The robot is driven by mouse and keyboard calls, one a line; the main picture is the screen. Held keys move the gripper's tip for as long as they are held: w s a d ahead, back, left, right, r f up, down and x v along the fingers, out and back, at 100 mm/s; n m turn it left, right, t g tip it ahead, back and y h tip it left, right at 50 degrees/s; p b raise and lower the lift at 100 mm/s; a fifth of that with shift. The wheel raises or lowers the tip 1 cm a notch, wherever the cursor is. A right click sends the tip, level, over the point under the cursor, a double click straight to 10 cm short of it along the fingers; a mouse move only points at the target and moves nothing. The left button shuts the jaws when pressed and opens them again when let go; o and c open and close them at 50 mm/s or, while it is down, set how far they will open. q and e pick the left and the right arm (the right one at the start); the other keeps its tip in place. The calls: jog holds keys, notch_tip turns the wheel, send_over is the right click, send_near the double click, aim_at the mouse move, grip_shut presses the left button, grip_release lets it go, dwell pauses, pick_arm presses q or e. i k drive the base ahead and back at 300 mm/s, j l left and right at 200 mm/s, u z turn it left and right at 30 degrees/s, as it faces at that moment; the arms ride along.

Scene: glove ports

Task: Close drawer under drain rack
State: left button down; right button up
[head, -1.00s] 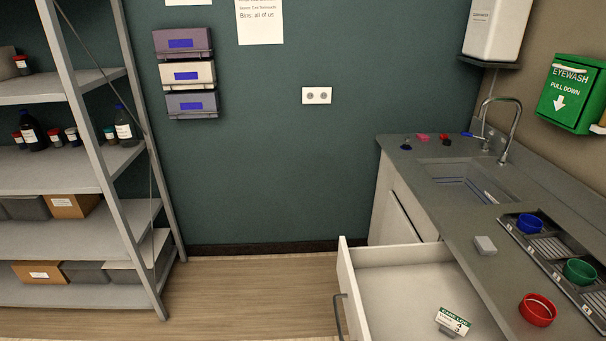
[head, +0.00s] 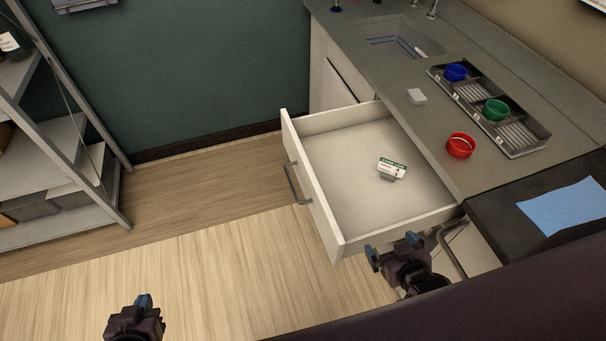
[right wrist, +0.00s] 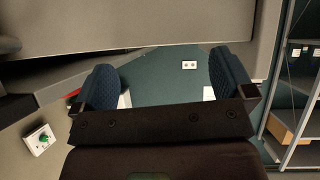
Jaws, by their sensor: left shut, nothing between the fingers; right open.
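The drawer (head: 350,207) stands pulled out to the left from the counter in the head view, with a grey bar handle (head: 297,184) on its front. A small white and green card (head: 392,167) lies inside it. The drain rack (head: 522,134) sits on the counter above, holding a blue cup (head: 455,72) and a green cup (head: 496,110). My right gripper (head: 395,250) is open and empty beside the drawer's near corner; its spread blue fingers (right wrist: 164,84) show in the right wrist view. My left gripper (head: 142,302) is shut and empty over the floor, away from the drawer.
A red cup (head: 460,145) and a small light block (head: 416,96) are on the counter (head: 395,72). A blue sheet (head: 566,206) lies on a dark surface at right. A metal shelf (head: 85,140) stands at left. The floor (head: 215,250) left of the drawer is clear.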

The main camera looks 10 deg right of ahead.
aim_at(335, 154)
jog(key=i+j+z, duration=0.1)
jog(key=j+z, duration=0.5)
jog(key=z, duration=0.25)
jog(key=j+z, duration=0.25)
jog(key=j, duration=0.6)
jog(key=j+z, duration=0.1)
jog(key=j, duration=1.5)
